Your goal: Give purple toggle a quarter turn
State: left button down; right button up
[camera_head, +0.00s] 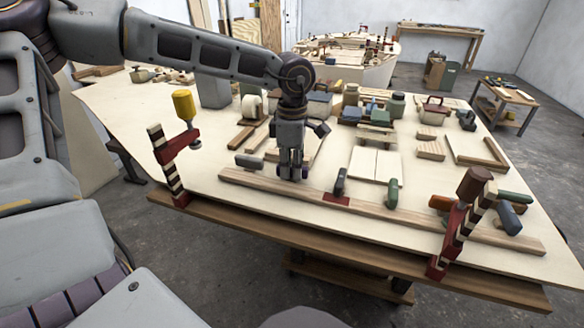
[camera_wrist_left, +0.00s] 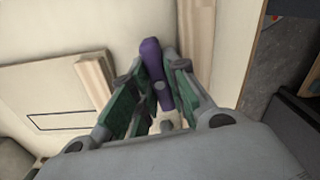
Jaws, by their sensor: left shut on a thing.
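The purple toggle (camera_wrist_left: 152,60) shows in the left wrist view as an elongated handle with a round pivot at its middle. It lies between the green-padded fingers of my left gripper (camera_wrist_left: 150,95), which are shut on it. In the head view my left gripper (camera_head: 291,176) points down at the long wooden strip (camera_head: 262,187) on the table, and it hides the purple toggle there. My right gripper is in neither view.
Along the strip are a grey toggle (camera_head: 250,161), a dark toggle (camera_head: 340,182) and a green toggle (camera_head: 393,194). A yellow-handled clamp (camera_head: 184,106) stands left and a brown-handled clamp (camera_head: 474,185) right. Blocks and jars crowd the table's far side.

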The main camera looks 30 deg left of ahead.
pick_arm(q)
jog(key=shift+m, duration=0.9)
